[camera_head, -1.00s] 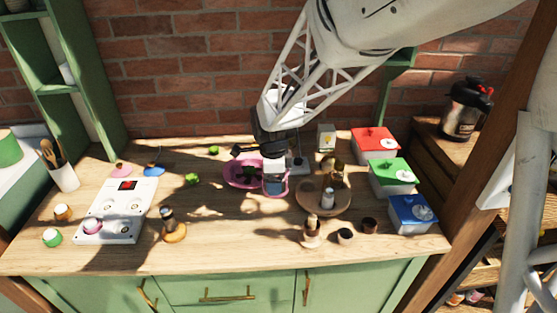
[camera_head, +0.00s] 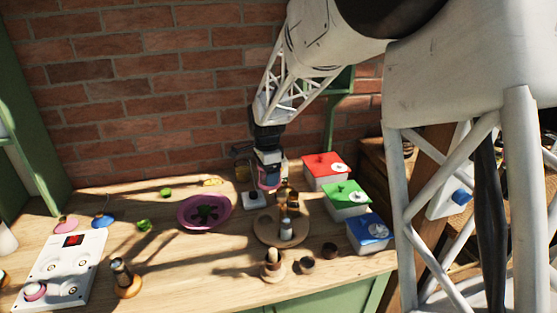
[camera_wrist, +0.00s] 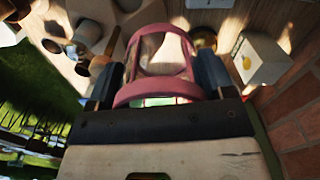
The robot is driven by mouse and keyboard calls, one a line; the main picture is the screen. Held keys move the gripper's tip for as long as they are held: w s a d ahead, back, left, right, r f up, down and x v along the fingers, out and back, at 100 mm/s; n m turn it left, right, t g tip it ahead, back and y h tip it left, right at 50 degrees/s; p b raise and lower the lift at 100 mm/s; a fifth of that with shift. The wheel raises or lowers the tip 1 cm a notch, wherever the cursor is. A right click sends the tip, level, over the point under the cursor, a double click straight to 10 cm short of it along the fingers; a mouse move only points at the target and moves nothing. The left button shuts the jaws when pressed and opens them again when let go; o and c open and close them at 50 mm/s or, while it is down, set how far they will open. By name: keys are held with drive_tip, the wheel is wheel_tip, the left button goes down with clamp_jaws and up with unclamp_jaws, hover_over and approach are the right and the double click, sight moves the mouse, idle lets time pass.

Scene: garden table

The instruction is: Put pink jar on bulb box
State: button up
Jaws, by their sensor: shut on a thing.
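My gripper (camera_head: 268,160) is shut on the pink jar (camera_head: 269,180), a clear glass jar with pink rims. In the wrist view the jar (camera_wrist: 160,93) sits between my two dark fingers (camera_wrist: 158,78). My gripper holds it above the back of the table, left of the red-lidded box. The bulb box (camera_wrist: 260,58), a white box with a yellow bulb picture, shows in the wrist view to the right of the jar and apart from it. In the head view the bulb box is mostly hidden behind my gripper and the jar.
A round wooden board (camera_head: 282,229) with bottles stands in front of the jar. Boxes with red (camera_head: 323,166), green (camera_head: 346,197) and blue (camera_head: 368,231) lids stand to the right. The brick wall (camera_head: 150,120) is close behind.

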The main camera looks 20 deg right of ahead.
drive_tip(key=w+d+r, duration=0.1)
drive_tip(key=w+d, duration=0.2)
drive_tip(key=d, duration=0.4)
drive_tip(key=shift+w+r+n, duration=0.25)
drive_tip(key=shift+w+n, duration=0.05)
drive_tip(key=shift+w, duration=0.1)
approach(284, 162)
drive_tip(key=shift+w+a+f, duration=0.45)
drive_tip(key=shift+w, duration=0.25)
drive_tip(key=shift+w+a+f, duration=0.45)
drive_tip(key=shift+w, duration=0.2)
drive_tip(key=shift+f, duration=1.75)
drive_tip(key=shift+f, duration=0.1)
drive_tip(key=o, duration=1)
